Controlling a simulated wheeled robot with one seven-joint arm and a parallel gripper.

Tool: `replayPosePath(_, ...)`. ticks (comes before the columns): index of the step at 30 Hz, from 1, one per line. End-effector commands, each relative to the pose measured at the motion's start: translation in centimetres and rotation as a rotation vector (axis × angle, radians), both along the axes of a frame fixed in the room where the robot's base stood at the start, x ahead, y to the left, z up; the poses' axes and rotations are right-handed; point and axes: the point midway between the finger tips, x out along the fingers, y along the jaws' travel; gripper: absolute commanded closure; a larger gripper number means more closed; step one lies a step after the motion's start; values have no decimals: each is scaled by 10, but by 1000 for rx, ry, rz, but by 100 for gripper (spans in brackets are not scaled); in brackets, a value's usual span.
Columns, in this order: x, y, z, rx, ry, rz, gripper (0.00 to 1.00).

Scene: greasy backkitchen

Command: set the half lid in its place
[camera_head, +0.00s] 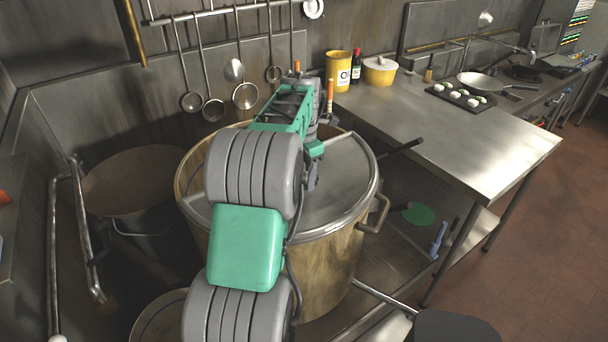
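A large steel stockpot (325,270) stands in the middle, with a side handle at its right. A grey, flat surface that looks like the half lid (345,185) lies across the right part of the pot's mouth, within the rim.
A steel table (455,140) stands to the right, with a yellow can (339,72), bottle (356,66), yellow pot (380,72) and a dark tray (460,97). Ladles (245,95) hang behind. Another large pot (130,185) stands left. A dark bar (402,147) juts out beside the rim.

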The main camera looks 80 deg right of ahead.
Motion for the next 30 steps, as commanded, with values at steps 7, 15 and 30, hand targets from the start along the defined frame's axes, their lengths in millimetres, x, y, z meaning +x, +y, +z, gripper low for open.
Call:
replayPosePath(7, 0, 1, -2, 4, 0, 0, 38)
replayPosePath(15, 0, 0, 5, 1, 0, 0, 38)
replayPosePath(30, 0, 0, 61, 0, 0, 0, 38)
